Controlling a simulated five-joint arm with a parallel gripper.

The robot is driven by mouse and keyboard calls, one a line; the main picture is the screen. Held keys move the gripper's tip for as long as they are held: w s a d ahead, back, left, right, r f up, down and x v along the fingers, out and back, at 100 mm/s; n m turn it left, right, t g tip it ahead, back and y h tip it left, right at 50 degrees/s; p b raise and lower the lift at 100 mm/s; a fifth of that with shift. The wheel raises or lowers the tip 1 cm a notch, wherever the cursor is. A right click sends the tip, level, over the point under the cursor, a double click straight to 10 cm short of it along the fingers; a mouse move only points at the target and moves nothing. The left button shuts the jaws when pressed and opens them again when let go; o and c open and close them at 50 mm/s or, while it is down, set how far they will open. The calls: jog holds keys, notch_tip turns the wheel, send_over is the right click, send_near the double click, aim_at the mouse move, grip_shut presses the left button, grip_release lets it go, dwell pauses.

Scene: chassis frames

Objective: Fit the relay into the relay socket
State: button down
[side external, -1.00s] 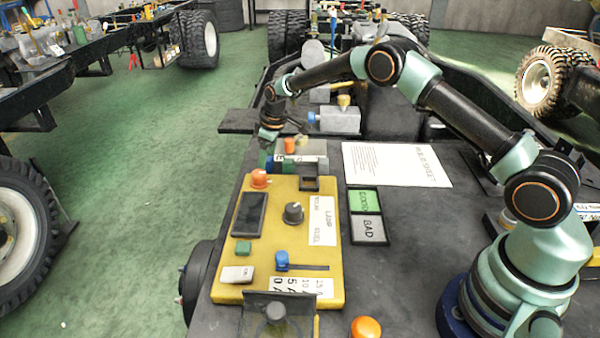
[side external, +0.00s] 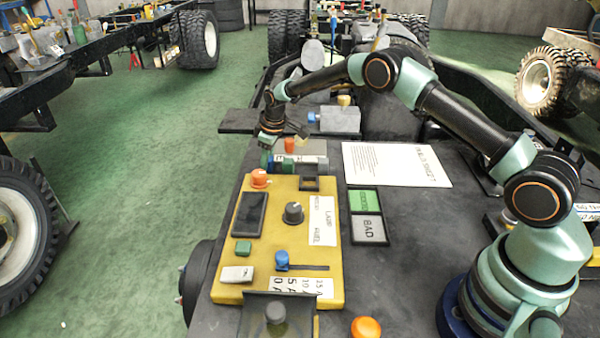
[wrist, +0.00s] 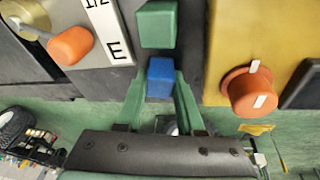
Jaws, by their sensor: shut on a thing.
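A small blue block (wrist: 160,78), which looks like the relay, sits between the green fingers of my gripper (wrist: 159,86) in the wrist view. My gripper is shut on it. In the side view my gripper (side external: 268,154) hangs by the far left corner of the yellow panel (side external: 255,284), and the fingertips are too small to read there. A dark raised holder (side external: 310,177) on the panel's far edge may be the relay socket; I cannot tell for certain. A green block (wrist: 157,25) lies just beyond the blue one in the wrist view.
An orange knob (side external: 260,178) stands on the panel near my gripper and shows in the wrist view (wrist: 250,94). A grey lettered block (wrist: 104,25) with an orange plug (wrist: 70,45) is beside the green block. Green and grey GOOD/BAD trays (side external: 369,230) lie right of the panel.

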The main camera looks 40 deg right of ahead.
notch_tip(320, 180, up, 20)
jog(key=s+r+m, duration=0.1)
jog(key=s+r, duration=0.3)
jog(key=s, duration=0.8)
jog(key=s+r+m, duration=0.2)
jog(key=s+r, duration=0.3)
jog(key=s, duration=0.6)
jog(key=w+d+f+m, duration=0.2)
jog(key=w+f+m, duration=0.25)
jog(key=w, duration=0.35)
jog(key=shift+n, duration=0.45)
notch_tip(320, 180, down, 20)
jog(key=shift+a+f, duration=0.15)
jog(key=c, duration=0.5)
grip_release()
